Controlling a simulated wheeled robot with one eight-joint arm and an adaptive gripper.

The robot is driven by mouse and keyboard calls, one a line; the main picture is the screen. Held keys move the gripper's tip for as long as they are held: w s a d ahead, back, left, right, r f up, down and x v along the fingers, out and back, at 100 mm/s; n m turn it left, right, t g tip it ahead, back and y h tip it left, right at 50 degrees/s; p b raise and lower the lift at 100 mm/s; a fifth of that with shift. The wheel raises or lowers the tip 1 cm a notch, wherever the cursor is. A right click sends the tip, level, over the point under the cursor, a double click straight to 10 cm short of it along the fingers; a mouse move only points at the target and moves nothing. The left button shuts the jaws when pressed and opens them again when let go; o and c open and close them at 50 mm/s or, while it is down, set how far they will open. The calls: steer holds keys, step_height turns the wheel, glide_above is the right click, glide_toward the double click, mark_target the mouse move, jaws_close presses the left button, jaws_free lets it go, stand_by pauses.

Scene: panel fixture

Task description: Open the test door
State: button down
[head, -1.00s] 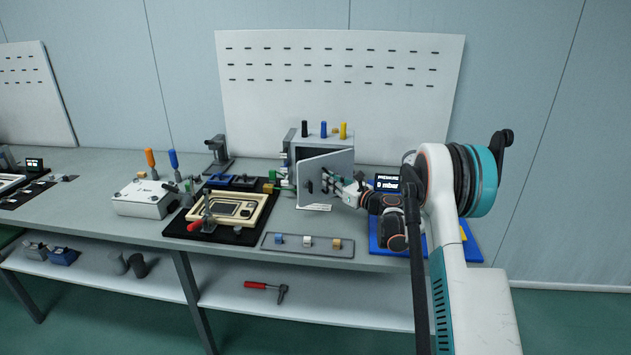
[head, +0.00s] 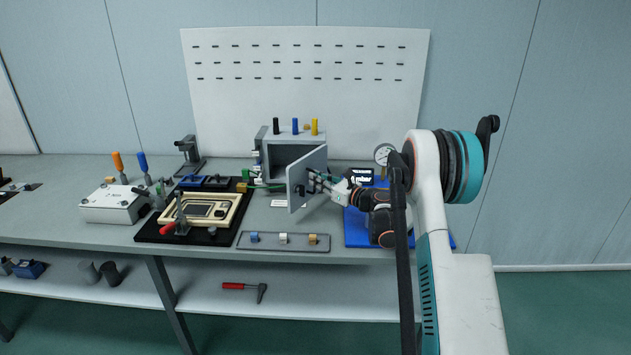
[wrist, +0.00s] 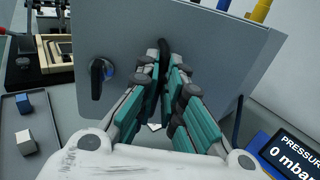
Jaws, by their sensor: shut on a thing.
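The grey test door (head: 313,167) stands swung out from the front of a grey box (head: 268,152), and the box's dark inside shows. In the wrist view the door (wrist: 135,45) fills the upper middle. It bears a black turning latch (wrist: 98,78) on the left and a black handle (wrist: 163,50) near its middle. My gripper (head: 315,182) is at the door's outer face. In the wrist view its teal-padded fingers (wrist: 168,72) are closed around the handle, hiding its lower part.
A tray (head: 284,248) with several small blocks lies in front of the door. A black fixture with a beige frame (head: 236,206) stands left. A blue mat (head: 356,237) with a pressure display (head: 362,176) and a gauge (head: 382,153) are to the right, close to my arm.

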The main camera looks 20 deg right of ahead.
mark_target(312, 161)
steer(key=shift+w+d+r+m+h, duration=0.1)
steer(key=shift+d+r+m+h, duration=0.05)
steer(key=shift+d, duration=0.35)
steer(key=shift+w+d+r+m+h, duration=0.1)
steer(key=shift+d+r+m+h, duration=0.05)
steer(key=shift+d, duration=0.35)
steer(key=c, duration=1.7)
jaws_free()
steer(key=shift+d+f, duration=0.15)
steer(key=shift+d, duration=0.15)
steer(key=shift+a, duration=0.2)
steer(key=r, duration=0.2)
steer(key=w+r, duration=0.1)
steer(key=r, duration=0.1)
steer(key=shift+w, duration=0.1)
steer(key=r, duration=0.2)
steer(key=s+r, duration=0.1)
steer(key=r, duration=0.1)
steer(key=shift+r, duration=0.2)
steer(key=shift+a+r, duration=0.1)
steer(key=shift+r, duration=0.5)
